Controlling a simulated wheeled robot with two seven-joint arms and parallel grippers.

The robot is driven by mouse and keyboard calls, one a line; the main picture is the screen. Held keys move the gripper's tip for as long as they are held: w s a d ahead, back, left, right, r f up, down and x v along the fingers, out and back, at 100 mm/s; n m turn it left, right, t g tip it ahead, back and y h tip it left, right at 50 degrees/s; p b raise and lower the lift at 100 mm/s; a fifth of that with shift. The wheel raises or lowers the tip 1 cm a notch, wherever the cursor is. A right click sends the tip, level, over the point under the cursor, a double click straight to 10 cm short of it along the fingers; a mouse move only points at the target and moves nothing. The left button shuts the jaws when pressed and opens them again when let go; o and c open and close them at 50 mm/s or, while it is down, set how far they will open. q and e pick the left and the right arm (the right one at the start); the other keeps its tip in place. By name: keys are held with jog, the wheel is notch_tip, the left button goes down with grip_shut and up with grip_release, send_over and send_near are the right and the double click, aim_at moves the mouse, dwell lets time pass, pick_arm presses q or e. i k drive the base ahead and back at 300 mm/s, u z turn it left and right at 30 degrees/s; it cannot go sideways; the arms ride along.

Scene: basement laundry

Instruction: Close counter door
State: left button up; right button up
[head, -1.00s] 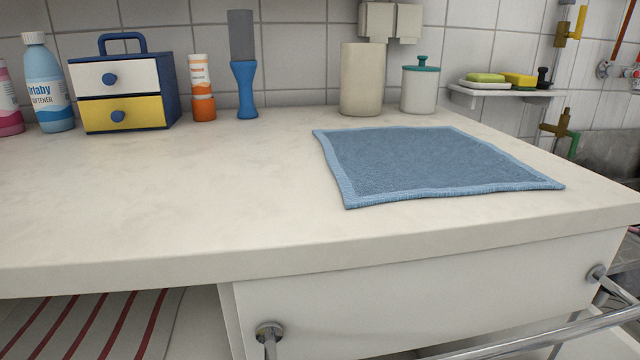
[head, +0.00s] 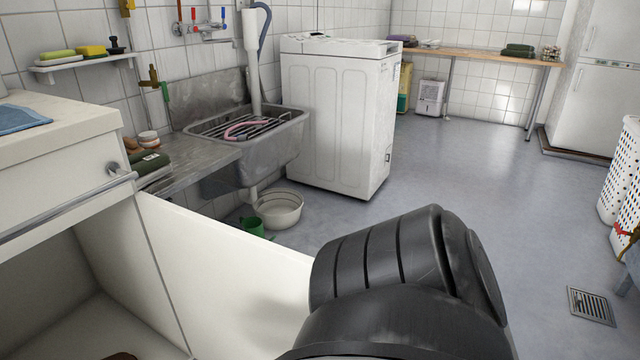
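The white counter (head: 60,160) stands at the left of the head view, with a metal rail along its front. Its white door (head: 225,275) stands open, swung out from the right side of the cabinet, and the inside of the cabinet (head: 105,325) shows. A black, rounded part of my own arm fills the lower middle and hides the outer end of the door. I cannot tell whether it touches the door. Neither of my grippers shows.
A metal sink (head: 245,150) and a white washing machine (head: 340,115) stand behind the door. The grey floor (head: 490,200) to the right is largely clear, with a drain grate (head: 591,305).

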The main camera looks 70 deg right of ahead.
aim_at(235, 294)
jog(key=k, duration=0.55)
jog(key=u, duration=2.5)
jog(key=k, duration=1.7)
jog(key=z, duration=2.55)
jog(key=k, duration=0.25)
jog(key=u, duration=0.2)
